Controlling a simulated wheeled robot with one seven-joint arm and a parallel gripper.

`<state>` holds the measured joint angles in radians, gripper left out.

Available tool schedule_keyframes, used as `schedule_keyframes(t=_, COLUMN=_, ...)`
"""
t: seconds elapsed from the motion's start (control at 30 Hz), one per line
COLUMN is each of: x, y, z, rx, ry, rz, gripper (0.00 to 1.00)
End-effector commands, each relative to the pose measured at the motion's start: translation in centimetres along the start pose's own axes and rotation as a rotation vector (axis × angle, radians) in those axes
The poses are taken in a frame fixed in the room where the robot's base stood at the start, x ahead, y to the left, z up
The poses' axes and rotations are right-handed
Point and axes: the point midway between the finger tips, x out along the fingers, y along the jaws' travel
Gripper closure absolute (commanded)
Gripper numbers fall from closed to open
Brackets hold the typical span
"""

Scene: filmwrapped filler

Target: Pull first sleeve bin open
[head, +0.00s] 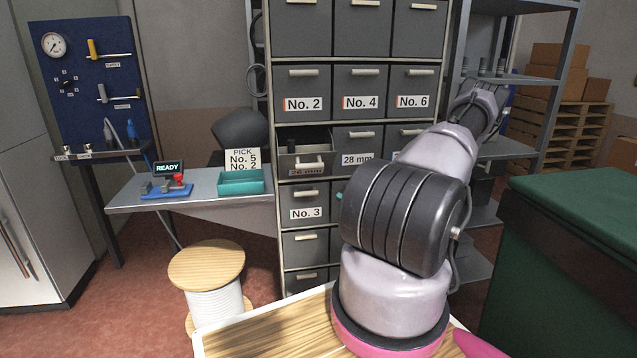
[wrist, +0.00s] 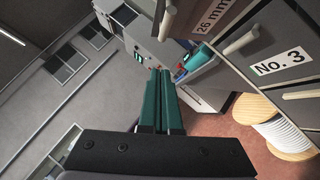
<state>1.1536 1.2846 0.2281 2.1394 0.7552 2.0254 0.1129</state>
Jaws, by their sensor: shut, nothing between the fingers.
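The sleeve bin labelled 26 mm (head: 316,169) stands pulled out from the grey drawer cabinet in the head view, with its dark inside showing above its front. Its front and pale bar handle (wrist: 241,40) show at the upper right of the wrist view. My gripper (wrist: 160,72) has two teal fingers, shut together and empty. In the head view my arm hides most of the gripper; only a small teal bit shows beside the arm.
The No. 3 bin (head: 306,213) is below, closed. The 28 mm bin (head: 356,160) is to the right, closed. A bench with a teal tray (head: 241,183) and a pick card stands left of the cabinet. A wooden-topped spool (head: 207,264) stands on the floor in front.

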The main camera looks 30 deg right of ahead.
Motion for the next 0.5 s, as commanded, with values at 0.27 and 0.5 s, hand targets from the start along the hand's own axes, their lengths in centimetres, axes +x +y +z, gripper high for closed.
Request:
schedule_keyframes(t=0.27, x=0.9, y=-0.6, z=-0.4, rx=0.159, ry=-0.034, rz=0.003, gripper=1.00)
schedule_keyframes(t=0.5, x=5.5, y=-0.5, z=-0.3, rx=0.156, ry=-0.029, rz=0.005, gripper=1.00)
